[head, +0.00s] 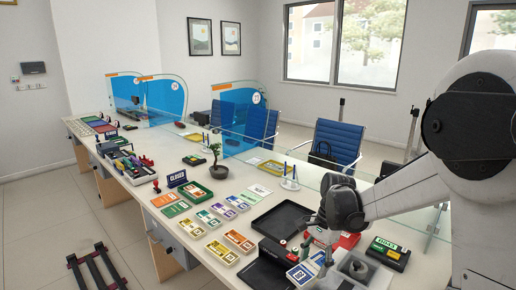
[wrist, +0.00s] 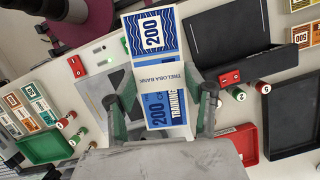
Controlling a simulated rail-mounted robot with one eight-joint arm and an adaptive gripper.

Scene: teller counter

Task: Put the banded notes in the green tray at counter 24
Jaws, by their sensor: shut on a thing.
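In the wrist view, my gripper (wrist: 163,105) is shut on a bundle of blue-and-white 200 notes (wrist: 152,35) with a pale paper band across its middle. In the head view, the gripper (head: 322,240) is low over the near right part of the counter, with the blue notes (head: 299,274) below it. A green tray (wrist: 48,147) shows at the left of the wrist view, apart from the notes. In the head view, a green tray (head: 186,197) stands mid-counter beside the plant. I cannot tell whether these are the same tray.
A black tray (head: 258,222) lies left of my gripper. Several coloured note stacks (head: 222,252) lie in front of it. A small potted tree (head: 218,171), a CLOSED sign (head: 176,178) and blue screens (head: 238,146) stand farther along. A red tray (wrist: 243,150) is close by in the wrist view.

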